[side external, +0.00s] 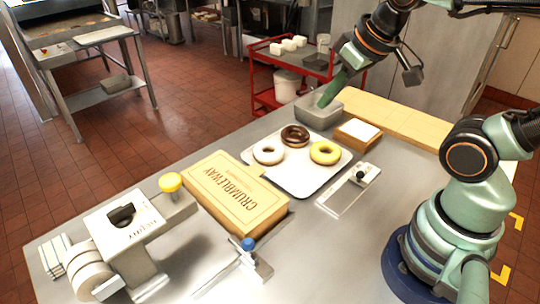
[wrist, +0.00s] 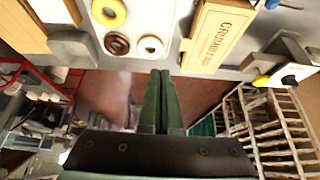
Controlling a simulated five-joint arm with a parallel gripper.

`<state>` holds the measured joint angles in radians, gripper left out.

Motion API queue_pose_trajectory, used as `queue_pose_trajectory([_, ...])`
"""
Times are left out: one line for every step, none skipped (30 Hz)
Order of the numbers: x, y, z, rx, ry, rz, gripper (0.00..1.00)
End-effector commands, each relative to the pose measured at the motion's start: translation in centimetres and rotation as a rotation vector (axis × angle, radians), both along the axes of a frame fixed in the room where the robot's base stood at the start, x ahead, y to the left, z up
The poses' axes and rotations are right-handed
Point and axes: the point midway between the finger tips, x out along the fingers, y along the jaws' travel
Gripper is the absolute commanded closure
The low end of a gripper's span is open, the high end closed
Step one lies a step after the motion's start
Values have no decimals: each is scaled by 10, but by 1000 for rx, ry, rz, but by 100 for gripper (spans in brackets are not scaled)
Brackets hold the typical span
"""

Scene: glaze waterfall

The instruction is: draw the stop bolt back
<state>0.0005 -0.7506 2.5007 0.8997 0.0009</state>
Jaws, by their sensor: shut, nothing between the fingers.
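Two small sliding fittings lie on the steel table (side external: 310,225): a metal plate with a black knob (side external: 360,175) right of the doughnut tray, and a metal bar with a blue knob (side external: 248,244) in front of the box. I cannot tell which one is the stop bolt. My gripper (side external: 328,98) is up at the table's far side, over or beside a grey bin, well away from both knobs. Its green fingers are pressed together and empty in the wrist view (wrist: 160,73).
A white tray (side external: 301,181) holds white, chocolate and yellow doughnuts. A grey machine (side external: 135,235) with a yellow knob (side external: 170,182) stands at the left.

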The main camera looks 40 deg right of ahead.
Motion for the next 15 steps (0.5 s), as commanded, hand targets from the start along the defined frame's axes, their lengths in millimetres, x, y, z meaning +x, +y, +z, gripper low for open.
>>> queue_pose_trajectory([0,0,0,0,0,1,100])
queue_pose_trajectory([0,0,0,0,0,1,100])
queue_pose_trajectory([0,0,0,0,0,1,100])
queue_pose_trajectory([0,0,0,0,0,1,100])
queue_pose_trajectory([0,0,0,0,0,1,100])
queue_pose_trajectory([0,0,0,0,0,1,100])
queue_pose_trajectory([0,0,0,0,0,1,100])
queue_pose_trajectory([0,0,0,0,0,1,100])
queue_pose_trajectory([0,0,0,0,0,1,100])
queue_pose_trajectory([0,0,0,0,0,1,100])
queue_pose_trajectory([0,0,0,0,0,1,100])
queue_pose_trajectory([0,0,0,0,0,1,100])
queue_pose_trajectory([0,0,0,-1,0,2,88])
queue_pose_trajectory([0,0,0,-1,1,5,77])
queue_pose_trajectory([1,2,0,-7,4,20,62])
